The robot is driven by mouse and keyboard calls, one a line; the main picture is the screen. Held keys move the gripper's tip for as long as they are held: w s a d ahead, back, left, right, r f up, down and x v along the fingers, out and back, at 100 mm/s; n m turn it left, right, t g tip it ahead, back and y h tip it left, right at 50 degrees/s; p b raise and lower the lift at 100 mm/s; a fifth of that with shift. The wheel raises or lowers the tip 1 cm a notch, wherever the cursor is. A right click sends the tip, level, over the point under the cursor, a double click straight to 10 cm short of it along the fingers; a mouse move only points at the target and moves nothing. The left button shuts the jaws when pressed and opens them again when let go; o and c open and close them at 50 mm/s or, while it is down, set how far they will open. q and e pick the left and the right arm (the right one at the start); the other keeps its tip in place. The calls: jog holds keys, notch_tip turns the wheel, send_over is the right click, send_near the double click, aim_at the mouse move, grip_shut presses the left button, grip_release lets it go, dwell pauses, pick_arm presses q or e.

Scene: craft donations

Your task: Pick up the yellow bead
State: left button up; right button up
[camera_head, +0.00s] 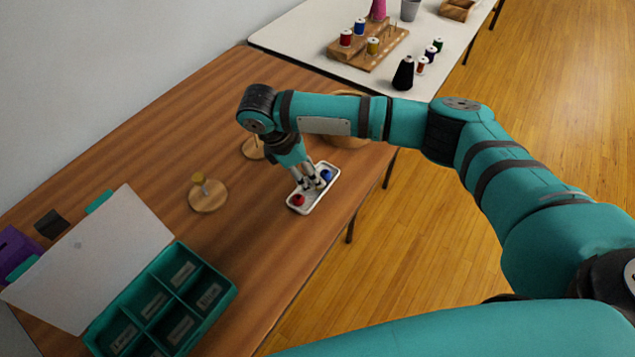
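A small white tray (331,189) lies near the table's right edge, with a red bead (298,200) and a blue bead (327,175) in it. My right gripper (314,185) points down into the tray between these two beads. Its fingers are small and dark here; I cannot tell whether they are open, shut, or hold something. No bead in the tray shows clearly as yellow; the gripper hides part of the tray. A small yellowish piece (198,178) tops the peg on a round wooden base (208,199) to the left. My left gripper is not in view.
A green divided box (232,290) with a raised white lid (100,255) stands at the front left. Another round wooden base (252,148) and a bowl (349,141) lie partly behind my arm. A white table (290,38) with thread spools stands beyond.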

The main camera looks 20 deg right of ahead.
jog(key=shift+x, duration=1.7)
jog(key=shift+s, duration=0.2)
jog(key=c, duration=0.4)
jog(key=shift+r, duration=0.1)
